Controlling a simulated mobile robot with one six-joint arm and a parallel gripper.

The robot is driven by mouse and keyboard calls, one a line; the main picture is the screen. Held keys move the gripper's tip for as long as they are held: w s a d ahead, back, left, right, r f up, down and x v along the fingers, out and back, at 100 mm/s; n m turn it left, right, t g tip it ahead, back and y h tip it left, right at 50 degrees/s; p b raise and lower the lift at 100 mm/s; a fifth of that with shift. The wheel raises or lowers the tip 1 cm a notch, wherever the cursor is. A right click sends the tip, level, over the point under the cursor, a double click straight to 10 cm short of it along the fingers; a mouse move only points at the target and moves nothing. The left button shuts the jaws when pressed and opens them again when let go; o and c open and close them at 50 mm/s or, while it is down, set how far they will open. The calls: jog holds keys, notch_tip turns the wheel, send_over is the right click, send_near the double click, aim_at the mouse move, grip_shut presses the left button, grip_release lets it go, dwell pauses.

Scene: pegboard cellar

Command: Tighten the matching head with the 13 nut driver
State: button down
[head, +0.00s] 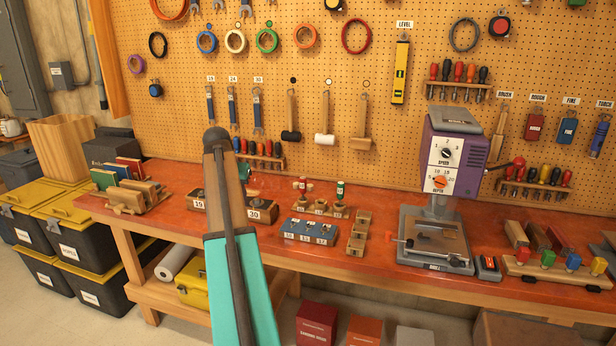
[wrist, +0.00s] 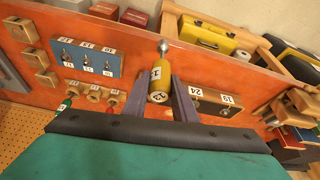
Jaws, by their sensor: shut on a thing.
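My gripper (wrist: 166,86) is shut on the 13 nut driver (wrist: 158,84), a yellow-handled tool with 13 on its end cap, in the wrist view. Its shaft and metal socket tip point away from the camera, appearing over the bench's front edge. The blue block (wrist: 87,58) with several numbered heads lies left of the driver, apart from it; in the head view the block (head: 310,231) is on the bench right of my arm. The driver rack (head: 322,209) is behind the block, with red- and green-handled drivers standing in it.
A wooden block with 19 and 24 labels (wrist: 212,98) is right of my gripper in the wrist view. Bare red bench (head: 270,262) lies in front.

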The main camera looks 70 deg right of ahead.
jog(key=s+d+r+m+g, duration=0.1)
jog(key=s+d+r+m, duration=0.1)
jog(key=s+d, duration=0.5)
jog(key=s+d+r+m+g, duration=0.1)
jog(key=s+d+r+m, duration=0.1)
jog(key=s+d, duration=0.6)
jog(key=s+m, duration=0.1)
jog(key=s, duration=0.3)
jog(key=shift+d+r, duration=0.25)
jog(key=shift+f, duration=0.15)
notch_tip(320, 180, down, 7)
jog(key=b, duration=0.3)
jog(key=shift+a+f, duration=0.1)
jog(key=shift+f, duration=0.85)
dwell(2.0)
jog(key=shift+m, duration=0.4)
